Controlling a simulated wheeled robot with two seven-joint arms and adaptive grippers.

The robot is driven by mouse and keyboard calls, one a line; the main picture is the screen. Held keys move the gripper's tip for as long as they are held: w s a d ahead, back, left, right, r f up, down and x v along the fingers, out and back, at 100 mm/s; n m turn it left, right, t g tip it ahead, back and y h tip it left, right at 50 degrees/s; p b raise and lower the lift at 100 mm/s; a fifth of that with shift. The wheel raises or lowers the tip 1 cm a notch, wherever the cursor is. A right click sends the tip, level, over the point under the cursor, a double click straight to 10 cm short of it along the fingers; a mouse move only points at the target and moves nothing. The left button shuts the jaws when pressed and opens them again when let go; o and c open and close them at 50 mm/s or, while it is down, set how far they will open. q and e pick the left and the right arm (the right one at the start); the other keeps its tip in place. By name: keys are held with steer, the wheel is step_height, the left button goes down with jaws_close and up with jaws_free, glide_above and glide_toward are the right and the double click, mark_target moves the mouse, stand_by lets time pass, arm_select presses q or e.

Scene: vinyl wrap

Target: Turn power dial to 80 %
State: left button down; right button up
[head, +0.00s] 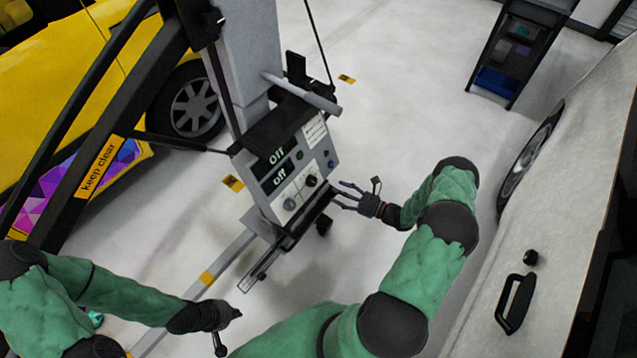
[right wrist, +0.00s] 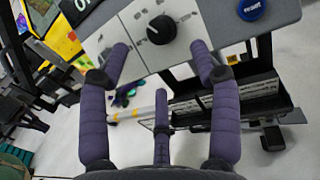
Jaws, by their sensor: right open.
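The grey control box (head: 285,165) stands on a wheeled stand in the middle of the head view. Its front has two displays that read "Off". In the right wrist view the black dial (right wrist: 161,29) shows near the top, between and beyond my fingertips. My right gripper (head: 341,196) is open and empty, just right of the box, apart from the dial. My left gripper (head: 229,328) is low at the left, away from the box; its finger state is unclear.
A blue button (right wrist: 251,9) marked like "reset" is right of the dial. A dark cart (head: 517,50) stands at the back.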

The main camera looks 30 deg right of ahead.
mark_target(315, 182)
steer(key=x, duration=0.8)
steer(key=shift+w+a, duration=0.15)
steer(key=shift+w, duration=0.05)
steer(key=c, duration=1.1)
